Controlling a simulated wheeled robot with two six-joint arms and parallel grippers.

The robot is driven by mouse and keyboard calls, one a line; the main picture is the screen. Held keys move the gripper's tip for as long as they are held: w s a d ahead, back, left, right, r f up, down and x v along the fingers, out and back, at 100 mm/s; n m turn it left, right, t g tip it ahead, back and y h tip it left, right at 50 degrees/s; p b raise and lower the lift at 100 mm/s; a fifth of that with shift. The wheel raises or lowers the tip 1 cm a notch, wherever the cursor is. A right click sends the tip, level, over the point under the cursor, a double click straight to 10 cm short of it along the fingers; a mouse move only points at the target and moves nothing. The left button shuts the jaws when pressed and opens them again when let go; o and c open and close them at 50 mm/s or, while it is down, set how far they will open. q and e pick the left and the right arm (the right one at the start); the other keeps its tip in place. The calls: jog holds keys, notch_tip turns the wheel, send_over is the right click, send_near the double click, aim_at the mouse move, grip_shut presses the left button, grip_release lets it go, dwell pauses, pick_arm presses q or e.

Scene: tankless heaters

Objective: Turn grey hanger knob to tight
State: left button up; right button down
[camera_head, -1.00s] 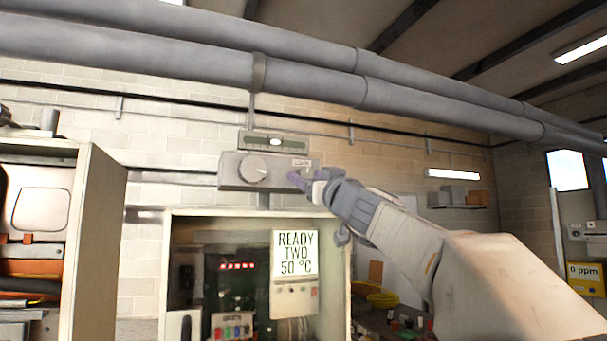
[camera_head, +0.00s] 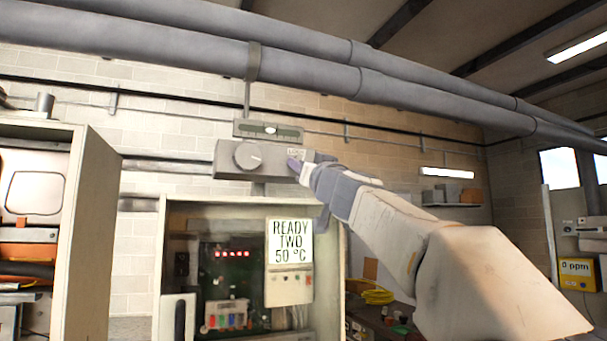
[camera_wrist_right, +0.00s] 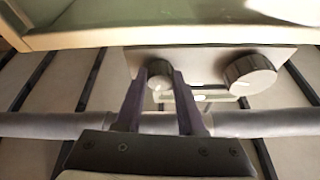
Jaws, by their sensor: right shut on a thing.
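A grey hanger box (camera_head: 228,160) is fixed on the wall below the large pipes. A round grey knob (camera_head: 248,155) sits on its left part, with a pale pointer mark. My right gripper (camera_head: 293,166) is at the right end of the box. In the right wrist view, which looks upside down, my right gripper (camera_wrist_right: 158,100) has its two purple fingers around a smaller grey knob (camera_wrist_right: 159,80) and is shut on it. The larger knob (camera_wrist_right: 250,75) stands free beside it. A small label (camera_head: 297,152), too small to read surely, is above the gripped knob. My left gripper is out of view.
A level-like gauge (camera_head: 268,130) is above the box. Another cabinet (camera_head: 100,220) stands at left. Large grey pipes (camera_head: 300,72) run overhead.

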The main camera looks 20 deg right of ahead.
jog(key=m+h, duration=0.1)
jog(key=m, duration=0.1)
jog(key=shift+a+m+h, duration=0.1)
jog(key=shift+m+h, duration=0.2)
jog(key=shift+m, duration=0.1)
jog(key=m+h+p, duration=0.1)
jog(key=m, duration=0.1)
jog(key=shift+a+r+m+g, duration=0.1)
jog(key=shift+r+m+g, duration=0.05)
jog(key=shift+m+g, duration=0.2)
jog(key=m+g+h+p, duration=0.1)
jog(key=m+p, duration=0.3)
jog(key=m+g+h+p, duration=0.1)
jog(key=m+h+p, duration=0.1)
jog(key=m+p, duration=0.2)
jog(key=m+g+h+p, duration=0.1)
jog(key=m+p, duration=0.3)
jog(key=p, duration=0.1)
jog(key=shift+a+r+m+g+h, duration=0.2)
jog(key=shift+r+m+g+h, duration=0.1)
jog(key=shift+r+m, duration=0.1)
jog(key=shift+f+m, duration=0.1)
jog(key=shift+m, duration=0.25)
jog(key=shift+f+m+g, duration=0.15)
jog(key=shift+m+g, duration=0.2)
jog(key=shift+m, duration=0.35)
jog(key=shift+m+g, duration=0.3)
jog(key=shift+m, duration=0.3)
